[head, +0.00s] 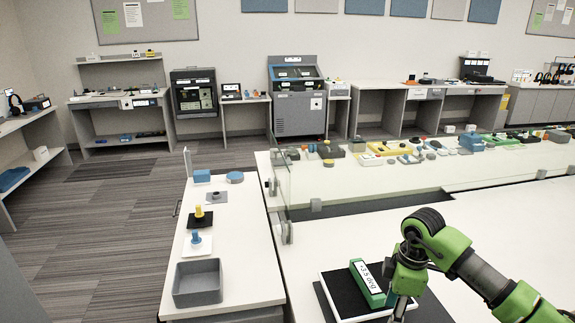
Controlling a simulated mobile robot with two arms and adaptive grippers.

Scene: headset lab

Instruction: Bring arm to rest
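My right arm comes in from the right, and its green and dark gripper (398,309) points down at the lower right of the head view. It is beside the right end of a green block (370,286) with a white label reading "+3.5 deg". The block lies tilted on a black pad in a white-rimmed tray (331,301). I cannot tell whether the gripper touches the block, and its fingertips are too unclear to show open or shut. My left gripper is not in view.
A narrow white table (240,256) at left holds a grey bin (198,283), yellow and blue knobs on small pads, and blue pieces. A clear panel (282,190) stands at its right edge. The long bench (400,176) behind holds many small parts. Open floor (110,215) lies left.

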